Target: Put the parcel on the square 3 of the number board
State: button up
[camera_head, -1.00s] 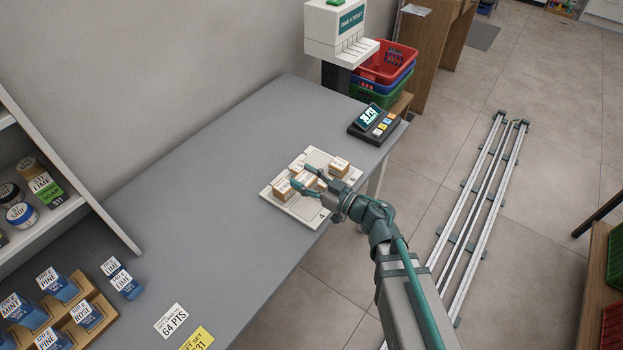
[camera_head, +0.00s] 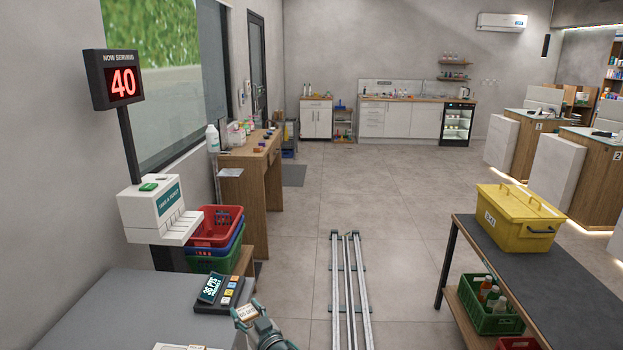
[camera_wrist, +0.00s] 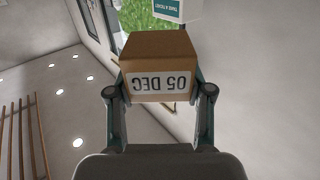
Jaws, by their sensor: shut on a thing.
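My gripper (camera_wrist: 160,84) is shut on a brown cardboard parcel (camera_wrist: 158,50) in the wrist view. A finger lies at each side of it. Its white label reads 05 DEC, upside down in that view.
A keypad terminal (camera_head: 222,291) stands on the grey counter (camera_head: 120,305), left of the held parcel. Behind it are a ticket dispenser (camera_head: 158,208) and stacked baskets (camera_head: 215,226). A dark table (camera_head: 500,262) with a yellow box (camera_head: 520,215) stands right of the floor rails (camera_head: 350,285).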

jog(key=w+d+m+t+h, duration=0.1)
jog(key=w+d+m+h, duration=0.1)
jog(key=d, duration=0.9)
jog(key=w+d+f+m+t+h, duration=0.1)
jog(key=d+h, duration=0.4)
jog(key=d, duration=0.6)
jog(key=w+d+m+t+h, duration=0.1)
jog(key=w+d+m+h, duration=0.2)
jog(key=d, duration=0.9)
jog(key=shift+w+f+m+h, duration=0.3)
jog(key=shift+w+m, duration=0.3)
jog(key=shift+w, duration=0.6)
